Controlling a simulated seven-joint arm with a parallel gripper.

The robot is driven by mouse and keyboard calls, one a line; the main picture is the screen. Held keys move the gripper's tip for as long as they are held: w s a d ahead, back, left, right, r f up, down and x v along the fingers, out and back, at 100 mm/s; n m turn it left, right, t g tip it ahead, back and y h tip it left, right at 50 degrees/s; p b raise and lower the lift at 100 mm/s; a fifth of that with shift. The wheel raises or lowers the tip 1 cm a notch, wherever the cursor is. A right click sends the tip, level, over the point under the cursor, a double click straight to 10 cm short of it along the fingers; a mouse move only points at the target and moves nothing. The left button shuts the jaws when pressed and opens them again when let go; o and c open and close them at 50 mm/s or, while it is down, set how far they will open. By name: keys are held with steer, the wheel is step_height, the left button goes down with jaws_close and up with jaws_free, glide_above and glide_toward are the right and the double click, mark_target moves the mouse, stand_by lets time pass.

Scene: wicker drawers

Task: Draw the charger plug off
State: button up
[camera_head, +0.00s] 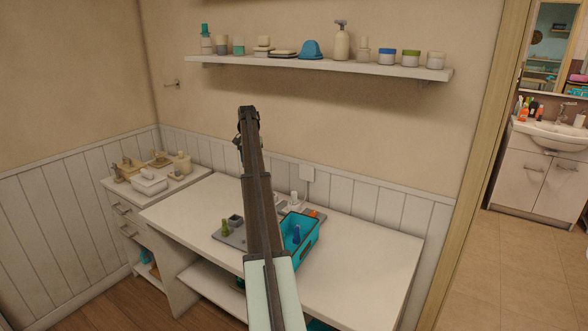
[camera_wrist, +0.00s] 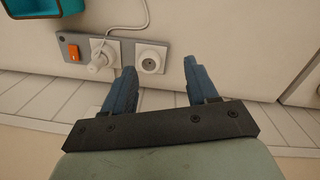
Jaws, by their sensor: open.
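The white charger plug (camera_wrist: 99,62) sits in a socket of the grey power strip (camera_wrist: 66,45), with a pale cable running from it. An orange switch (camera_wrist: 74,54) is on one side of it and an empty round socket (camera_wrist: 150,62) on the other. My gripper (camera_wrist: 158,75) is open and empty; its blue fingers spread around the empty socket's side in the picture, with the plug outside the left finger. In the head view the plug (camera_head: 294,198) stands upright on the strip (camera_head: 307,210) at the back of the desk; my arm hides the gripper's fingers there.
A teal basket (camera_head: 313,238) holding a blue item stands in front of the strip. A grey board (camera_head: 232,240) with small items lies left, partly behind my arm. The desk's right side (camera_head: 375,250) is clear.

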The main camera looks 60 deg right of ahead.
glide_above(294, 192)
step_height(294, 192, down, 2)
steer(key=shift+m+t, duration=0.3)
steer(key=shift+m, duration=0.1)
step_height(294, 192, down, 14)
steer(key=shift+d, duration=0.1)
steer(key=shift+c, duration=0.2)
jaws_close()
